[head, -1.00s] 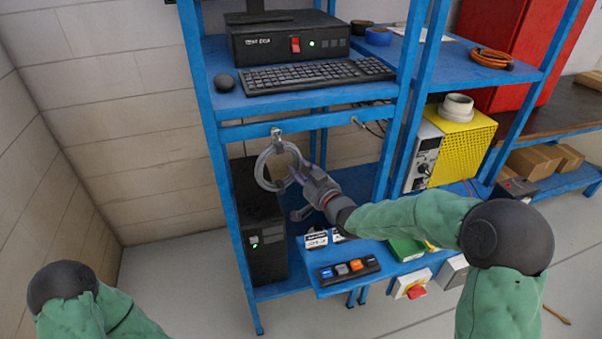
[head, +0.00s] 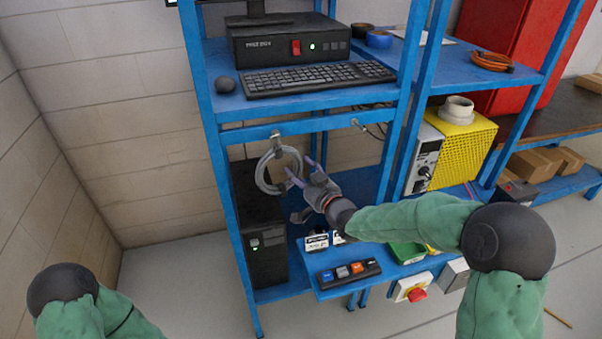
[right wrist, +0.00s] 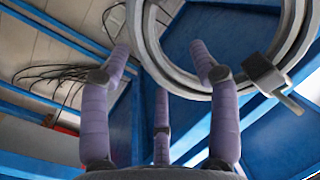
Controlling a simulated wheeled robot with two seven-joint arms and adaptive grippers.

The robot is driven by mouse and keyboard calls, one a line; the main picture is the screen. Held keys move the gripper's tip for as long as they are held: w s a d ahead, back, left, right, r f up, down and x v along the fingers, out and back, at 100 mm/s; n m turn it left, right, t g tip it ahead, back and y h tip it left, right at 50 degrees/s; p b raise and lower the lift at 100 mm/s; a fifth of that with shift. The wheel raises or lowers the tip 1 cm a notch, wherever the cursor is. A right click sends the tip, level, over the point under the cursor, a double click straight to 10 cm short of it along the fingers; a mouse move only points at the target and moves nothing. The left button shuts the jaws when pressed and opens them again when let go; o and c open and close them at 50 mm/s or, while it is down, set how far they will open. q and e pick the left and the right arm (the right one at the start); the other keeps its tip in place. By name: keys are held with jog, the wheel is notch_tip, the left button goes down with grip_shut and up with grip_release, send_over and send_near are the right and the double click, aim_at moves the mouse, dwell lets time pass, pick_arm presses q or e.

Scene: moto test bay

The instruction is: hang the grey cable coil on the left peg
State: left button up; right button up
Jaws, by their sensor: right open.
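The grey cable coil (head: 262,176) hangs upright from the left peg (head: 276,134), on the blue rail below the keyboard shelf. My right gripper (head: 301,172) is open just to the right of the coil, its fingers spread and pointing at the ring. In the right wrist view, the coil (right wrist: 152,48) crosses the top beyond the parted fingers of the gripper (right wrist: 160,62), which hold nothing. Whether a fingertip still touches the ring I cannot tell. Only my left arm shows at the bottom left; its gripper is out of frame.
A second peg (head: 356,122) with dark cable near it is farther right on the rail. A black computer tower (head: 262,235) stands below the coil. A keyboard (head: 318,78) lies on the shelf above. A button box (head: 348,271) sits on the lower shelf's front.

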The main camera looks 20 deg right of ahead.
jog(key=shift+f, duration=0.1)
jog(key=v, duration=1.2)
